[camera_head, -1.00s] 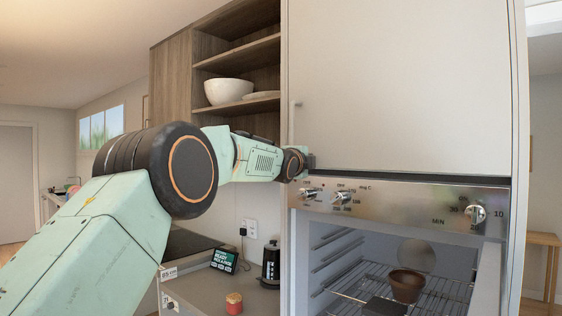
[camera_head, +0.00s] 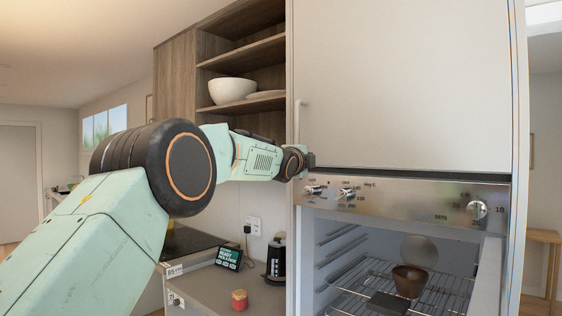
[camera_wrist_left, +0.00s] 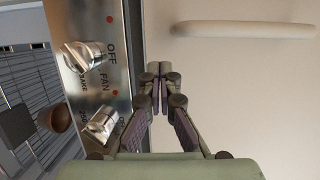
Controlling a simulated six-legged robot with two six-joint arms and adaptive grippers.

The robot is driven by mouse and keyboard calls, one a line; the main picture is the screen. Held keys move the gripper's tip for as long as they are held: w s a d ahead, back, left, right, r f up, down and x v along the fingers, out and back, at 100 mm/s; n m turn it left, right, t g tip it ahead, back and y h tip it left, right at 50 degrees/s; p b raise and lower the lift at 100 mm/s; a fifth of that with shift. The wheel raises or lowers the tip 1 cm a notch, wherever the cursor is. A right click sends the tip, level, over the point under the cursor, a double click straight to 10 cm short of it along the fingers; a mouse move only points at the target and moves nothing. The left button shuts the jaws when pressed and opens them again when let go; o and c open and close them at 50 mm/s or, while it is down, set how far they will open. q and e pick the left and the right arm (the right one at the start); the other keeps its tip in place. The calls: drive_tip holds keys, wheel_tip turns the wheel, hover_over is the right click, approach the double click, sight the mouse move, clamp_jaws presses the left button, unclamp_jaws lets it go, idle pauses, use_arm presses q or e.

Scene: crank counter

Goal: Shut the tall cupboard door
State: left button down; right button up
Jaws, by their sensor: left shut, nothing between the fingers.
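The tall cupboard door (camera_head: 410,85) is a pale panel above the oven, with a slim vertical handle (camera_head: 299,116) near its left edge. It looks flush or nearly flush with the cabinet; I cannot tell if a small gap is left. My left gripper (camera_head: 311,160) is at the door's lower left corner, just below the handle. In the left wrist view the gripper (camera_wrist_left: 157,73) is shut and empty, its tips in front of the door's lower edge. The door (camera_wrist_left: 235,95) fills the right side there, with the handle (camera_wrist_left: 245,29) above. Contact with the door is unclear. My right gripper is not in view.
The oven's control panel (camera_head: 410,197) with knobs lies just below the door. The open oven cavity holds a brown bowl (camera_head: 409,281) on a rack.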

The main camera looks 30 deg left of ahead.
use_arm(q)
drive_tip(key=s+a+b, duration=0.2)
drive_tip(key=s+b, duration=0.7)
drive_tip(key=s, duration=0.1)
drive_tip(key=shift+s, duration=0.4)
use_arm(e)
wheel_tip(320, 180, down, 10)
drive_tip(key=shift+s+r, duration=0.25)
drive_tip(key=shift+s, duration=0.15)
